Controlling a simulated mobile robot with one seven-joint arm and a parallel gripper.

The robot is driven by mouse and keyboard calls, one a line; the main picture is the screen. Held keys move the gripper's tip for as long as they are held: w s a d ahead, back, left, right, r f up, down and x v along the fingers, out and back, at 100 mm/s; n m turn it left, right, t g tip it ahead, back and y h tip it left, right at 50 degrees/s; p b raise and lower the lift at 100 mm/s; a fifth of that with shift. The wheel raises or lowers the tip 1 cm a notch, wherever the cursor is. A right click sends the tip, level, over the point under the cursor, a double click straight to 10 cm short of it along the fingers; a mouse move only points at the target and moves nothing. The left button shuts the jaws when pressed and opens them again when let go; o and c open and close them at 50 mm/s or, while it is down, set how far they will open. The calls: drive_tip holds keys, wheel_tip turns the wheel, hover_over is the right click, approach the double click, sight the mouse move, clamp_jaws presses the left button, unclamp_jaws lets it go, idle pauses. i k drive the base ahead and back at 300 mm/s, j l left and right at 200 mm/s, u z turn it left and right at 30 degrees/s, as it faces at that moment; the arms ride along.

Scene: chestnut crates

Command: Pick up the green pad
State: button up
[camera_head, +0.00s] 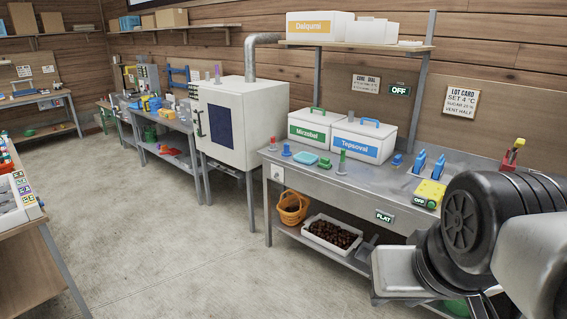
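On the steel workbench (380,184) at the right, a small green piece (324,163) lies near the front edge. It is too small to tell whether it is a pad. A flat light teal pad or tray (305,158) lies just left of it, and a green upright post (341,162) stands just right of it. My arm fills the lower right corner, in front of the bench's right end and apart from these pieces. The fingers of my gripper cannot be made out.
Two white lidded boxes, Mirzabel (309,133) and Tepsoval (358,146), stand behind the small pieces. A yellow-green device (429,193) sits to the right. Below are an orange basket (293,207) and a chestnut crate (313,236).

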sight(324, 163)
drive_tip(key=u, duration=0.1)
drive_tip(key=i+j+z, duration=0.25)
drive_tip(key=i+j, duration=0.3)
drive_tip(key=i, duration=0.7)
drive_tip(key=i+j+z, duration=0.25)
drive_tip(key=i+j, duration=0.6)
drive_tip(key=i, duration=0.35)
drive_tip(key=i+j+z, duration=0.3)
drive_tip(key=i+j, duration=0.75)
drive_tip(key=i, duration=0.1)
